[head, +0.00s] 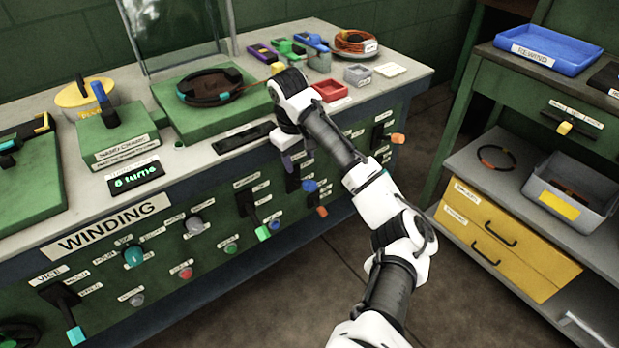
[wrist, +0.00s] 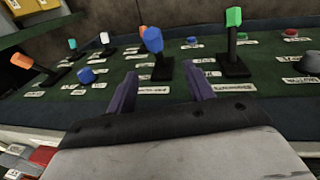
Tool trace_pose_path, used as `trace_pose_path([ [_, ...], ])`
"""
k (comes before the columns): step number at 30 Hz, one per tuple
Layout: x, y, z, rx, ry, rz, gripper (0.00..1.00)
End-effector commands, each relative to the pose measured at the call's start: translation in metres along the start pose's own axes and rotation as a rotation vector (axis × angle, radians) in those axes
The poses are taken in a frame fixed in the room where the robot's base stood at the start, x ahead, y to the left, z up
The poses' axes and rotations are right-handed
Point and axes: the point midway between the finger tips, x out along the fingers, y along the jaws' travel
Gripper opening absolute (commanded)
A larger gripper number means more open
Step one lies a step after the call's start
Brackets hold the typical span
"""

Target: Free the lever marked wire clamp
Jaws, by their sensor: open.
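Several levers with coloured grips stand on the green front panel. I cannot read which label says wire clamp. My gripper (head: 293,161) is in front of the panel, pointing down at it. In the wrist view its two purple fingers (wrist: 161,92) are apart and empty. A blue-tipped lever (wrist: 153,40) with a black base shows beyond and between the fingers, apparently not touched; its blue tip (head: 309,185) also shows in the head view. An orange tip (wrist: 142,30) is partly hidden behind it. A green-tipped lever (wrist: 233,18) stands to the right in the wrist view.
Another orange-tipped lever (head: 398,139) is at the panel's right, a cyan-tipped lever (head: 75,335) at lower left. Round knobs and buttons, such as a red button (head: 185,272), lie between. The benchtop above holds fixtures and trays. A yellow drawer unit (head: 500,240) stands at right.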

Motion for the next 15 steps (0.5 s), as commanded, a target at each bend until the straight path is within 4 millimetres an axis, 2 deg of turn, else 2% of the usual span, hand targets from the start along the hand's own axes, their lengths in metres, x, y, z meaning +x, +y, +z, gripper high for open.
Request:
trace_pose_path([
  [3,0.005,0.006,0.009,0.005,-0.043,-0.001,0.52],
  [8,0.023,0.005,0.01,0.004,-0.047,-0.006,0.52],
  [15,0.069,0.006,0.013,0.006,-0.048,-0.004,0.52],
])
